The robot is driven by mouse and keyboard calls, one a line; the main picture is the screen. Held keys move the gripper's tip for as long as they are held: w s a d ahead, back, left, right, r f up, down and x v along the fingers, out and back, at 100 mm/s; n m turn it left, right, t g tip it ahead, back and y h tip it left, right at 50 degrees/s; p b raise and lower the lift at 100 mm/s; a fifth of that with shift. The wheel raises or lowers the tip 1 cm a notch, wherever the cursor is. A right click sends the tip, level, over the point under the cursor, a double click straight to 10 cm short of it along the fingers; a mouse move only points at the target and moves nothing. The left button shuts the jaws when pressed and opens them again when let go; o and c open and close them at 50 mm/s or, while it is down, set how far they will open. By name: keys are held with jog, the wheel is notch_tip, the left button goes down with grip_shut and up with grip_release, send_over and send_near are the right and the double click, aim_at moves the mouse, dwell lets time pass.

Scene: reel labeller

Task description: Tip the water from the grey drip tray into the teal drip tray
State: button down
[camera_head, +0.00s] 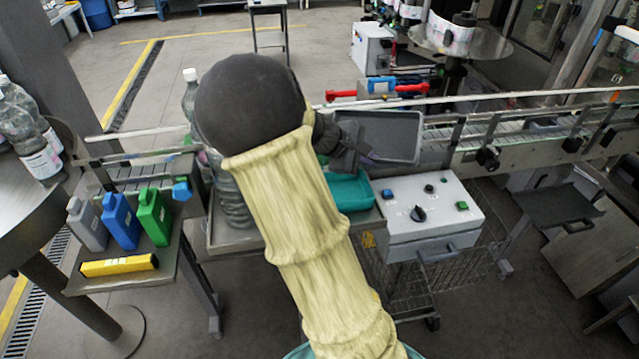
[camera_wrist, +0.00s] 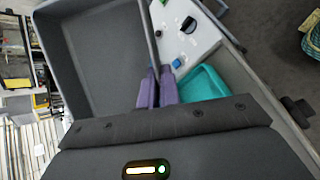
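The grey drip tray (camera_head: 392,134) is raised above the trolley, beside the conveyor, its inside facing the head camera. In the wrist view the grey tray (camera_wrist: 95,55) fills the upper left. My gripper (camera_head: 356,158) is shut on the grey tray's near rim; its two purple fingers (camera_wrist: 157,88) sit close together at that rim. The teal drip tray (camera_head: 350,192) rests on the trolley, below the grey tray, partly hidden by my arm. It also shows in the wrist view (camera_wrist: 204,86), right of the fingers. I cannot make out water in either tray.
A control box (camera_head: 432,215) with knob and buttons stands right of the teal tray. The conveyor (camera_head: 520,125) runs behind. Large clear bottles (camera_head: 232,200) stand left of my arm. A side stand holds grey, blue (camera_head: 121,220) and green bottles and a yellow block (camera_head: 119,265).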

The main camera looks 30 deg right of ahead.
jog(key=shift+d, duration=0.15)
jog(key=b, duration=0.2)
jog(key=shift+f+h+b, duration=0.3)
jog(key=shift+h+b, duration=0.05)
jog(key=shift+h, duration=0.05)
jog(key=shift+a+r+b, duration=0.1)
jog(key=shift+a+b, duration=0.1)
jog(key=shift+b, duration=0.2)
jog(key=shift+r+h, duration=0.3)
jog(key=shift+r, duration=0.05)
jog(key=shift+f, duration=0.1)
